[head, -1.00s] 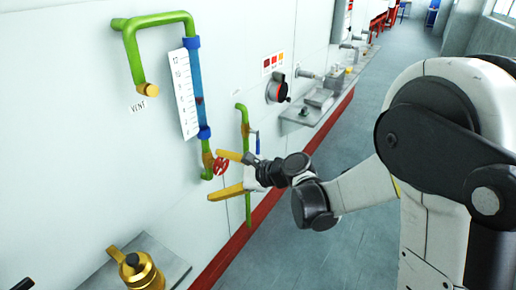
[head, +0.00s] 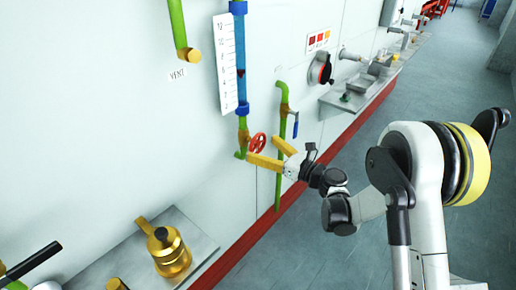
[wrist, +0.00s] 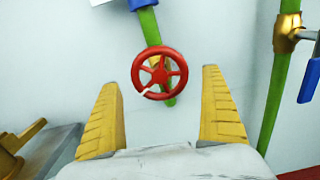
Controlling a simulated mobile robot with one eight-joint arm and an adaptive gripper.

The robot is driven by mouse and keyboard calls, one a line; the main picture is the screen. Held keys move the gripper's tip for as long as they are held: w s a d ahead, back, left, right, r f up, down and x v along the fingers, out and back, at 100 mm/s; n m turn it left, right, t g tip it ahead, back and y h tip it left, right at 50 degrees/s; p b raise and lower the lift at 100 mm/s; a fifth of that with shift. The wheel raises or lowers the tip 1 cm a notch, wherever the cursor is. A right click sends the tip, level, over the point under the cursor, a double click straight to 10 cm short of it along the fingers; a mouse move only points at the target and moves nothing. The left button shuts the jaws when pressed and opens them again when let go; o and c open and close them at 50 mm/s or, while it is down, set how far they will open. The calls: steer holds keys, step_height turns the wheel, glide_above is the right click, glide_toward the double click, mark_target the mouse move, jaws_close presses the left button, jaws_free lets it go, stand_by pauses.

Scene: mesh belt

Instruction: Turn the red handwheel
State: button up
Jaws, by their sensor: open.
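The red handwheel (head: 257,143) is a small spoked wheel on the green pipe below the blue sight tube, close to the wall. In the wrist view the handwheel (wrist: 160,72) faces me, a little above and between the fingertips, with a small white mark on its lower left rim. My gripper (head: 267,153) is open, with its two yellow fingers spread and nothing between them. In the wrist view the fingertips (wrist: 161,76) stand to the left and right of the wheel with clear space on both sides. I cannot tell the exact depth left to the wheel.
A green pipe with a blue-lever valve (head: 295,124) stands right of the handwheel; the lever also shows in the wrist view (wrist: 310,80). A white scale (head: 230,65) hangs beside the blue tube (head: 241,60).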

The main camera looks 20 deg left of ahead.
steer(key=shift+x, duration=1.25)
steer(key=c, duration=1.2)
